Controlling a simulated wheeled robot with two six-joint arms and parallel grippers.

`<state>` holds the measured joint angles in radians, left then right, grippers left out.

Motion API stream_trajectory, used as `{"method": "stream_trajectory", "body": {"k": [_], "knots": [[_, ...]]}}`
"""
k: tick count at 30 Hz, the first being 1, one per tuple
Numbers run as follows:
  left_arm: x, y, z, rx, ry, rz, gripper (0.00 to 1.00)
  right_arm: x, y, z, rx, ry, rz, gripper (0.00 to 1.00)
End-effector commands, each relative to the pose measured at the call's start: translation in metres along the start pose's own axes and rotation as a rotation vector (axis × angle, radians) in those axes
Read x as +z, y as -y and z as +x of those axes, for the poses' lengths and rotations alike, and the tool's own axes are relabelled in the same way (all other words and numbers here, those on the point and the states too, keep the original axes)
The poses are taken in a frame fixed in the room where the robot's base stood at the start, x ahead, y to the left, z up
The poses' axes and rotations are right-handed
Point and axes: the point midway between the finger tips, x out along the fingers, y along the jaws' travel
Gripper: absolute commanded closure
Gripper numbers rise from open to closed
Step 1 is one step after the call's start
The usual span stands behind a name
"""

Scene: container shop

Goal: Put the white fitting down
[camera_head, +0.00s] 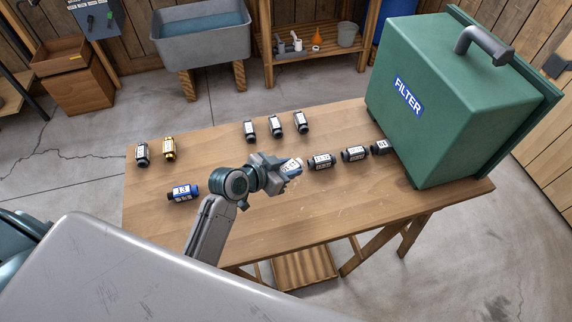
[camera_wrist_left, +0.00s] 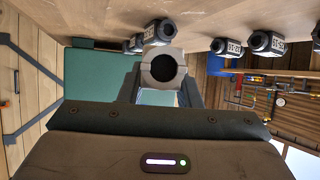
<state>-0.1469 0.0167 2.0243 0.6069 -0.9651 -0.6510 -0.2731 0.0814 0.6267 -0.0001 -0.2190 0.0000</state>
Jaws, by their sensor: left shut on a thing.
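My left gripper (camera_head: 279,171) is over the middle of the wooden table and is shut on the white fitting (camera_head: 292,166). The fitting is a short, pale piece with a label, just left of a row of black fittings. In the left wrist view, the fitting (camera_wrist_left: 163,66) shows a round, light end with a dark bore between the fingers of the left gripper (camera_wrist_left: 160,93). It is close to the table top (camera_wrist_left: 110,18), but I cannot tell whether it touches. My right gripper is not in view.
The table (camera_head: 250,218) holds a row of black fittings (camera_head: 321,161) at right, several more behind (camera_head: 275,124), and black (camera_head: 142,154), yellow (camera_head: 168,149) and blue (camera_head: 182,192) fittings at left. A large green FILTER box (camera_head: 440,130) stands at the right end. The front of the table is clear.

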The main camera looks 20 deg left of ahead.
Motion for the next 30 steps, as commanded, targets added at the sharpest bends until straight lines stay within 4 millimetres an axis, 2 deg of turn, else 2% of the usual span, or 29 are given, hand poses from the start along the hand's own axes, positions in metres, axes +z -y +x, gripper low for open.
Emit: {"method": "stream_trajectory", "body": {"k": [1, 6, 9, 12, 16, 23, 30], "knots": [[-0.012, 0.009, 0.007, 0.065, 0.000, 0.044, 0.96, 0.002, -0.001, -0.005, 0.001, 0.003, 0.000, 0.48], [-0.036, 0.025, 0.018, 0.264, 0.000, 0.150, 0.96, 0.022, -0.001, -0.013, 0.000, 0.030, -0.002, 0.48], [-0.045, 0.032, 0.019, 0.329, -0.001, 0.181, 0.96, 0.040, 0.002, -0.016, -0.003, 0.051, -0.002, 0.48], [-0.048, 0.035, 0.020, 0.362, -0.002, 0.197, 0.96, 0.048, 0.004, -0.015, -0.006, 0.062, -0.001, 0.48], [-0.034, 0.035, 0.027, 0.373, 0.000, 0.200, 0.96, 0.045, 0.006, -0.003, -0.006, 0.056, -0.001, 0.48], [0.003, 0.035, 0.048, 0.371, -0.001, 0.198, 0.96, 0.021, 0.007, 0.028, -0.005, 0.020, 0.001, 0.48], [0.022, 0.035, 0.058, 0.370, -0.001, 0.198, 0.96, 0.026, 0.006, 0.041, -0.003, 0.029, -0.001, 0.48]]}}
